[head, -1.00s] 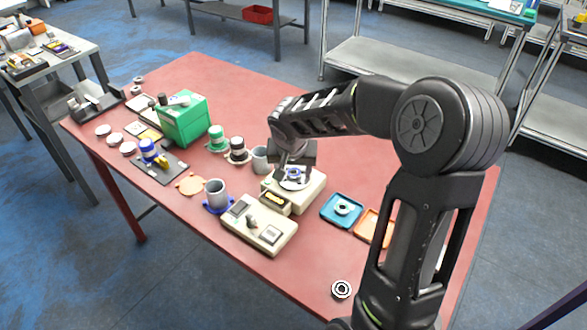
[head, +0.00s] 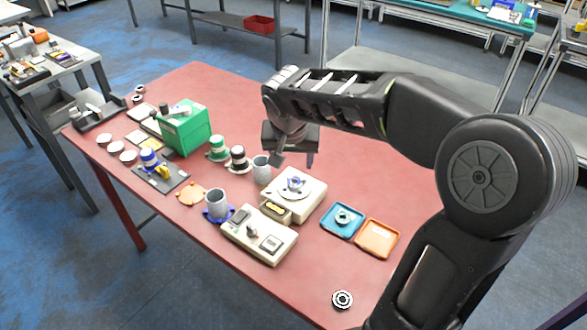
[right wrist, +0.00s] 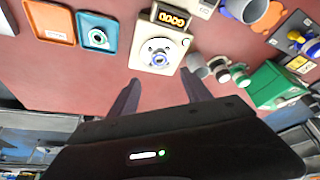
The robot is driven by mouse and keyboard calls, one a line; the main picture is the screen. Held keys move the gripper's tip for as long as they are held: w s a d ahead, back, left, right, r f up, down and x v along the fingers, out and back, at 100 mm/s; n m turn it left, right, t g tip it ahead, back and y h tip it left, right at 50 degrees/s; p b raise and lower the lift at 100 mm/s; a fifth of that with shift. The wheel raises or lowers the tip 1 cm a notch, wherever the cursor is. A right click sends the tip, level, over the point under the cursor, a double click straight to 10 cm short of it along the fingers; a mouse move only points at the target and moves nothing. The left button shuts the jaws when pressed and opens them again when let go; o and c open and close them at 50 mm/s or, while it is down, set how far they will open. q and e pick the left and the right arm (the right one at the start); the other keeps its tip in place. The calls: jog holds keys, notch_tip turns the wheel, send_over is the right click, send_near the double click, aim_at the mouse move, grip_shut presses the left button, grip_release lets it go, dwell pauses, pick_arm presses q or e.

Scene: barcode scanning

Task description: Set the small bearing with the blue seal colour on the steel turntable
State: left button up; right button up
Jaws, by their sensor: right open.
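The small bearing with the blue seal (head: 295,183) lies on the steel turntable (head: 285,188), on top of a cream machine. In the right wrist view the bearing (right wrist: 159,58) sits near the middle of the turntable (right wrist: 150,47). My right gripper (head: 295,160) is open and empty, above and behind the turntable, apart from the bearing. Its two spread fingers (right wrist: 160,92) show in the right wrist view with only red table between them. My left gripper is not in view.
A teal tray (head: 329,227) holding a bearing and an orange tray (head: 377,238) lie right of the machine. Another bearing (head: 342,299) lies near the front edge. Grey cups (head: 261,169), spools and a green box (head: 185,130) stand left. The table's back right is clear.

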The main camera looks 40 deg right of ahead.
jog(key=shift+s+a+r, duration=0.15)
jog(key=shift+s+r, duration=0.05)
jog(key=shift+r, duration=0.35)
